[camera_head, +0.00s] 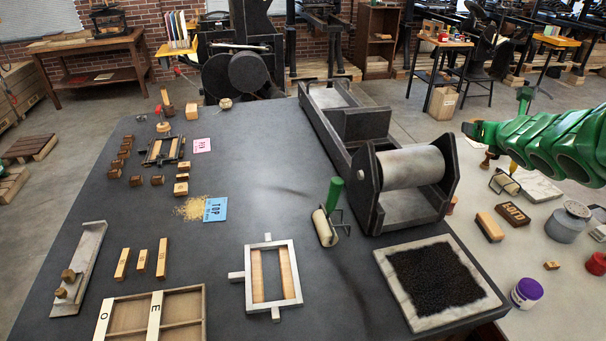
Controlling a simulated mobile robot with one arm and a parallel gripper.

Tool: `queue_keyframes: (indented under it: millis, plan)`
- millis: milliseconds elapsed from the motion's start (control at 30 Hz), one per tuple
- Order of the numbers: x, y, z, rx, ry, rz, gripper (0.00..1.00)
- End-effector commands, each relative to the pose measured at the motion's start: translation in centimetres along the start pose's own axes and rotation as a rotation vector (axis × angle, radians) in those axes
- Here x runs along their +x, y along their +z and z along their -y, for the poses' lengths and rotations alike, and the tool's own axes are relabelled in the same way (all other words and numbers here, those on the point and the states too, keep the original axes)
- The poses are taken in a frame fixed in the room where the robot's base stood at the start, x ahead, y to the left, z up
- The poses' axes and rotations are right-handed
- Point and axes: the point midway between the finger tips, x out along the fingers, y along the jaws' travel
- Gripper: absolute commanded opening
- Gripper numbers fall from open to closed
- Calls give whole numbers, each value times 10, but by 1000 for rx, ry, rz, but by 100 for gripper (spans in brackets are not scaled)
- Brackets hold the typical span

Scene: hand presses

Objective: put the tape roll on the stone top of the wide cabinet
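A broad dark grey top (290,195) fills the middle of the head view and looks like the stone top of the wide cabinet; some brown wood shows under its front right edge. I cannot pick out the tape roll for sure. A small round tan thing (224,103) at the top's far edge may be it, but it is too small to tell. My green arm reaches in from the right, above the pale surface and apart from the dark top. My gripper (494,117) seems to be at the arm's left end; its fingers and anything between them are unclear.
A large press (413,167) stands on the dark top's right side. A tray of black grains (388,263), a metal frame (297,265) and a brayer (325,228) lie near it. The pale surface holds a purple-lidded jar (525,293) and grey pot (567,227). The dark top's middle is mostly clear.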

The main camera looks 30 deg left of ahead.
Motion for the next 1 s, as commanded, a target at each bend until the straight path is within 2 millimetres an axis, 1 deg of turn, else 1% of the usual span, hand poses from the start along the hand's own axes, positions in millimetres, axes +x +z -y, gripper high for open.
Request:
queue_keyframes:
  millis: [33, 167, 267, 367, 567, 767, 867, 1000]
  plan:
    - [3, 4, -8, -3, 6, 1, 44]
    - [10, 12, -25, -6, 13, 0, 44]
    - [18, 18, -42, -8, 14, -1, 44]
    - [24, 23, -55, -6, 11, -1, 44]
    - [38, 32, -88, -5, 3, 0, 44]
    - [53, 39, -129, -1, -11, -1, 44]
    - [61, 42, -153, 4, -19, -1, 44]
    - [72, 48, -191, 9, -35, 0, 44]
